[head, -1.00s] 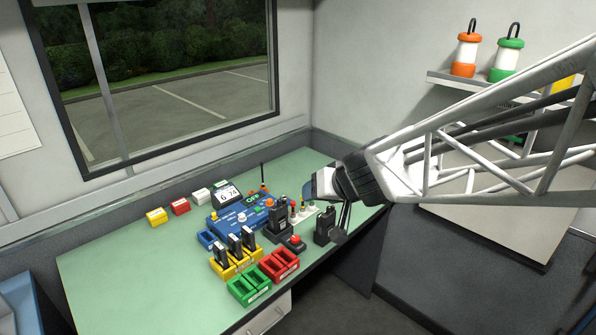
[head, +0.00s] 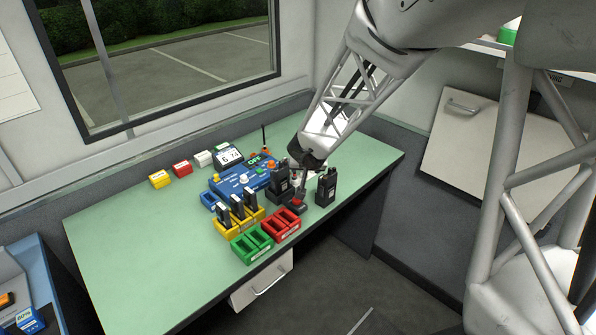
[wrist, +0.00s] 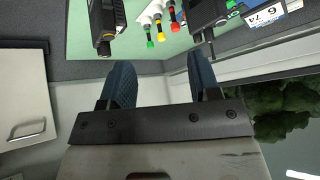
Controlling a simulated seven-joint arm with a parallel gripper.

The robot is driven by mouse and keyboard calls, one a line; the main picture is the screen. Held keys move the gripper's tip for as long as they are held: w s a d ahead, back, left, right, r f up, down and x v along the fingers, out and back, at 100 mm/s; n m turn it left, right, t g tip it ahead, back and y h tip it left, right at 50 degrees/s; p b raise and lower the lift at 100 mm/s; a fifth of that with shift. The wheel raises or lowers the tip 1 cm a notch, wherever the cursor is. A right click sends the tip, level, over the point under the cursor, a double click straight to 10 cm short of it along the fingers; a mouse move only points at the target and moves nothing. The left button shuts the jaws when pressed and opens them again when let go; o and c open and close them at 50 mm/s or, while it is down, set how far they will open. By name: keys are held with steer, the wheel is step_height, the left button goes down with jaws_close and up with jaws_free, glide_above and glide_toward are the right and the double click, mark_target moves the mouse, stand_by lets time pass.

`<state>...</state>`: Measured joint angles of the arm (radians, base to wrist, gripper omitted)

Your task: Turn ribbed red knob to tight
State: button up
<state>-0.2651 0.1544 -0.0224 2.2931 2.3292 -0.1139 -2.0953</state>
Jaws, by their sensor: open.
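My gripper (head: 300,182) is over the right part of the green desk, pointing down among the small devices. In the wrist view its two blue ribbed fingers (wrist: 161,72) are spread apart with nothing between them. A red part on a black base (head: 297,204) shows just below the gripper in the head view. In the wrist view a red-tipped peg (wrist: 174,27) stands beside yellow and green ones on a white block, beyond the fingertips. I cannot make out ribs on either red part, so I cannot tell which is the ribbed red knob. No tight mark is legible.
A black radio (head: 326,187) stands right of the gripper; another black device (head: 279,186) is close on its left. The desk's far left is clear.

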mark_target(297, 201)
step_height(297, 201, down, 8)
steer(key=a+g+h, duration=0.1)
steer(key=a+g, duration=0.1)
steer(key=g, duration=0.1)
steer(key=shift+a, duration=0.3)
steer(key=shift+x, duration=3.75)
steer(key=shift+c, duration=0.3)
steer(key=c, duration=0.9)
steer(key=shift+o, duration=0.2)
